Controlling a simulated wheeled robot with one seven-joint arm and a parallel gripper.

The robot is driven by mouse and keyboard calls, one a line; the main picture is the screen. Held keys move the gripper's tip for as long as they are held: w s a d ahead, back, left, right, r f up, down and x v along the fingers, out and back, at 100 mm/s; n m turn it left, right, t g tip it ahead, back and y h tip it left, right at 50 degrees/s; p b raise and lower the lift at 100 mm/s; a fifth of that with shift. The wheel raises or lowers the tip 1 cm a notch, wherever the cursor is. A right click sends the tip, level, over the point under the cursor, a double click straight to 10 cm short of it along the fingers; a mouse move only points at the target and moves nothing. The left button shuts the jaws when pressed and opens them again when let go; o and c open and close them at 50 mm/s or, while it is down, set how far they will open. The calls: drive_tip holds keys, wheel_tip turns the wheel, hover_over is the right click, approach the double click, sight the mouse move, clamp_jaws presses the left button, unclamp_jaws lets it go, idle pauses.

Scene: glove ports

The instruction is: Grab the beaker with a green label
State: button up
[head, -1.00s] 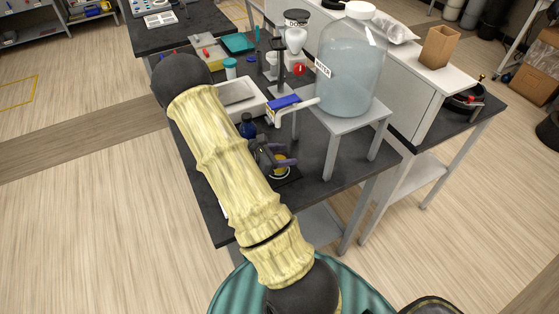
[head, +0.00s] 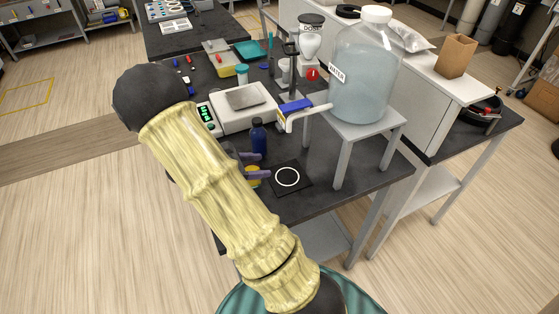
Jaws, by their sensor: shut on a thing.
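My gripper (head: 262,166), with purple fingers, is partly hidden behind my yellow-sleeved arm. It is shut on a small yellow thing (head: 254,178), of which only part shows, just left of the black mat with a white ring (head: 288,177). I cannot tell whether this is a beaker, and no green label is visible on it. Most of its body is hidden by my fingers and arm.
A dark blue bottle (head: 258,138) stands close behind my gripper. A white balance (head: 246,108) is behind it.

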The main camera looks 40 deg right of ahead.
drive_tip(key=w+a, duration=0.1)
drive_tip(key=a, duration=0.5)
drive_tip(key=shift+w+a+b, duration=0.2)
drive_tip(key=shift+w+b, duration=0.1)
drive_tip(key=shift+b, duration=0.05)
drive_tip(key=shift+s, duration=0.1)
